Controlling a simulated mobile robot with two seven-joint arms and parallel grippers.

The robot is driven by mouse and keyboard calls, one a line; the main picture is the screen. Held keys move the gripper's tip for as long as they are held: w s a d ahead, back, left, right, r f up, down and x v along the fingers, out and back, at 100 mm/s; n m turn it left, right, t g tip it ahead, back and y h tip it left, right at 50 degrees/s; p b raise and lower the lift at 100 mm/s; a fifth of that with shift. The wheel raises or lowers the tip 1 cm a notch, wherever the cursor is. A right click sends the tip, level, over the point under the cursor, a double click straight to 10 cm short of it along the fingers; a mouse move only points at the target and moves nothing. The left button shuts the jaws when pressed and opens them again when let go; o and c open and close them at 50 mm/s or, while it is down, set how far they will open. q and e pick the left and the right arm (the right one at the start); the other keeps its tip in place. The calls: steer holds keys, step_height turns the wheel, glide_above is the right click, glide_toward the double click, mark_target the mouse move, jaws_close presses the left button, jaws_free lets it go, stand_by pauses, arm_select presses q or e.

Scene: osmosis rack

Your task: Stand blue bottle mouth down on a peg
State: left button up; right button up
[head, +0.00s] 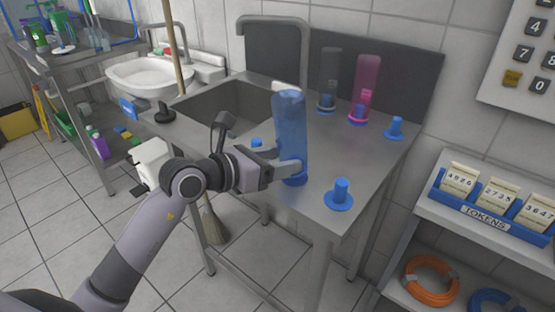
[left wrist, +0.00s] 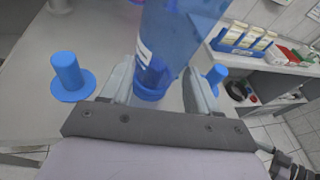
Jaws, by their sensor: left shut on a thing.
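The see-through blue bottle (head: 290,120) stands upright, broad end up and narrow end down, at the front of the steel counter. My left gripper (head: 291,168) is shut on its lower part; the fingers show on both sides of it in the left wrist view (left wrist: 160,88). A blue disc-like base (head: 296,181) shows directly under the bottle, and a darker blue shape shows inside its lower end. I cannot tell how far the bottle sits down on a peg there. Bare blue pegs stand to the right (head: 341,192), at the back right (head: 395,127) and behind the gripper (head: 257,143).
A grey clear bottle (head: 330,75) and a pink bottle (head: 367,85) stand on pegs at the back. The sink basin (head: 225,108) and tap (head: 273,20) are to the left. A token shelf (head: 480,222) stands to the right of the counter.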

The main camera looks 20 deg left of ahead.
arm_select(q)
steer(key=shift+f, duration=0.35)
stand_by(0.3)
steer(key=o, duration=1.2)
steer(key=p+v, duration=0.1)
steer(key=v, duration=0.9)
stand_by(0.5)
stand_by(0.4)
